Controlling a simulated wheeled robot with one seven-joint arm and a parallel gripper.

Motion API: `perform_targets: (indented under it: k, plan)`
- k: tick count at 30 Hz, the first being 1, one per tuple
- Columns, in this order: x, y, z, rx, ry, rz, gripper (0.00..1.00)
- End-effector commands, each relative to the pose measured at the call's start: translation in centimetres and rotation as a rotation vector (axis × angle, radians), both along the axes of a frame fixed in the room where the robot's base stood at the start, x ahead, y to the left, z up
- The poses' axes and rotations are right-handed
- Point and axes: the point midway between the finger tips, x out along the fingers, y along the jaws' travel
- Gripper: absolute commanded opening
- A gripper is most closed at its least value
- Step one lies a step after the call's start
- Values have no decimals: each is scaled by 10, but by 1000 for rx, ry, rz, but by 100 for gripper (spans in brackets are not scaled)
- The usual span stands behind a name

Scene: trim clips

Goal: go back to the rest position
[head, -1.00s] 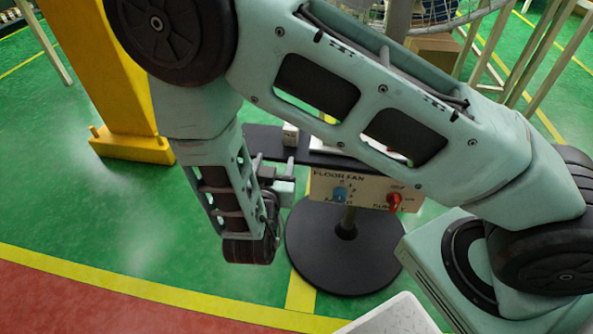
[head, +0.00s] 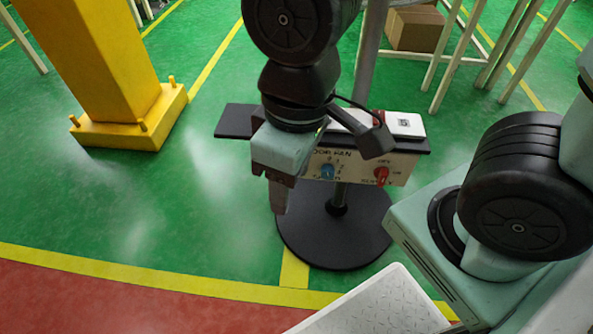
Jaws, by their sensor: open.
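The panel carries a blue knob (head: 327,172) and a red knob (head: 382,175). I cannot tell whether the gripper touches the panel. The upper part of my arm runs out of the top of the picture.
The panel stands on a post with a round black base (head: 335,246). A black shelf (head: 234,121) with a white item (head: 405,125) lies behind the panel. A yellow column (head: 110,70) stands at left. A cardboard box (head: 415,28) is at the back. Green floor at left is clear.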

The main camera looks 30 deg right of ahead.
Motion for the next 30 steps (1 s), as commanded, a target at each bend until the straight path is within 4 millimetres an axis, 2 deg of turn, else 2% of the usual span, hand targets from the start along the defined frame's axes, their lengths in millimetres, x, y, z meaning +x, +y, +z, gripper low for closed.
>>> perform_targets:
  k: [3, 11, 16, 20, 30]
  plan:
    - [-4, -7, 2, -24, 4, 16, 54]
    - [-4, -6, 3, -23, 5, 15, 54]
    - [-3, -6, 21, -22, 6, 14, 54]
    - [-3, -6, 52, -21, 5, 13, 54]
    - [-3, -6, 160, -21, 5, 12, 54]
